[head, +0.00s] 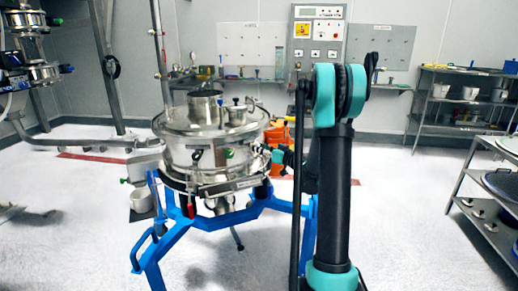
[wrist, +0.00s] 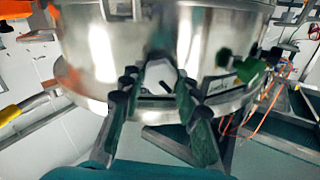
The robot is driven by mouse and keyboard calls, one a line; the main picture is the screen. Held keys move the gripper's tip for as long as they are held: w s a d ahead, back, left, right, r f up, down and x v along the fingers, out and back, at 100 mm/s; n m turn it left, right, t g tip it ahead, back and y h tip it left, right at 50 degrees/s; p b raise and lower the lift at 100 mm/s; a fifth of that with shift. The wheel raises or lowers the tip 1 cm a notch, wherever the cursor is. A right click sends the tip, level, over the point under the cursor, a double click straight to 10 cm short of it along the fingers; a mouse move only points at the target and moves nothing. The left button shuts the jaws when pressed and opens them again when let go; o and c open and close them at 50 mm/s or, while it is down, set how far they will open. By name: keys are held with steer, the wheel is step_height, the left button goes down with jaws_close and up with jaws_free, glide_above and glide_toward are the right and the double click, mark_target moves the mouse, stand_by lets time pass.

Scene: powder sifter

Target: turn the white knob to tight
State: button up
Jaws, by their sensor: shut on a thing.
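The white knob (wrist: 160,72) is on the side of the steel sifter drum (wrist: 95,45), in the middle of the wrist view. My gripper (wrist: 156,82) reaches up to it from below, with one dark finger on each side of the knob and the fingertips closed on it. The lower part of the knob shows between the fingers; its marking cannot be read. In the head view the sifter (head: 205,148) stands on a blue frame (head: 212,220), and my arm comes in from its right. The knob cannot be made out there.
A green knob (wrist: 248,70) sits on the drum to the right of my fingers. A yellow handle (wrist: 10,115) is at the left. Shelving with metal shelves (head: 465,115) stands at the right, and a control panel (head: 318,30) hangs on the back wall. The left floor is mostly clear.

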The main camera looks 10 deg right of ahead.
steer(key=shift+m, duration=8.8)
steer(key=o, duration=1.2)
steer(key=shift+c, duration=0.2)
steer(key=v, duration=1.2)
